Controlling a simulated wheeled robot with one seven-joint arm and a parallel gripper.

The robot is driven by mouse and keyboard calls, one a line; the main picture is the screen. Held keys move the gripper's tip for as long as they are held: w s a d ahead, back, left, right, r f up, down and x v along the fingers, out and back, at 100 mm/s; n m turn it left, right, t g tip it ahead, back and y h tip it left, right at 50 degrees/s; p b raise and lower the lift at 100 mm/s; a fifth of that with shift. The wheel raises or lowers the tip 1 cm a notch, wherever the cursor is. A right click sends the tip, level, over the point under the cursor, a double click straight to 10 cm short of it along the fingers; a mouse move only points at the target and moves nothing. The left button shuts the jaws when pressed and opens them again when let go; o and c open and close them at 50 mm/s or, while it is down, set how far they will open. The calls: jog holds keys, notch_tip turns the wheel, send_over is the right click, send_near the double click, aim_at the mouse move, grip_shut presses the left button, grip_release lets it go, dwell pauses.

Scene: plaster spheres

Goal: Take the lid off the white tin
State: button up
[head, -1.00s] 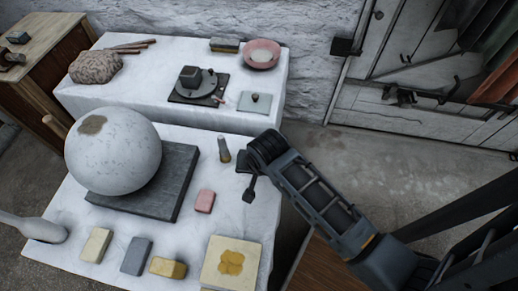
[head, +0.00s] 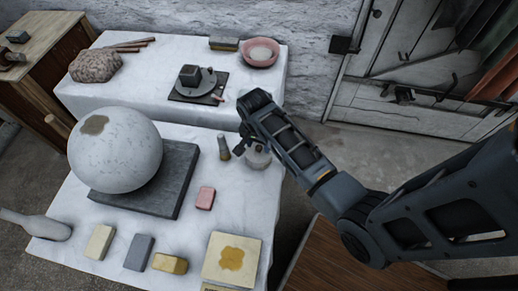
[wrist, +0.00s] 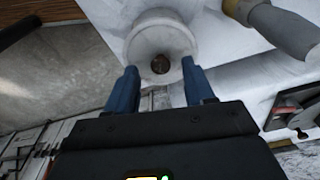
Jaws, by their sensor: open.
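The white tin (head: 258,160) stands near the right edge of the front white table in the head view, partly hidden by my arm. I cannot tell the height gap between fingers and knob. In the head view my gripper (head: 246,138) is at the tin, mostly hidden by the wrist.
A brush-like tool (head: 224,147) stands just left of the tin, and a pink block (head: 205,198) lies nearer. A large plaster sphere (head: 115,150) rests on a dark slab (head: 180,180). Several blocks line the front. A back table (head: 130,75) carries a turntable and pink bowl.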

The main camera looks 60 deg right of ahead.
jog(key=shift+d+f, duration=0.1)
jog(key=shift+f, duration=0.65)
jog(key=shift+c, duration=0.2)
grip_shut()
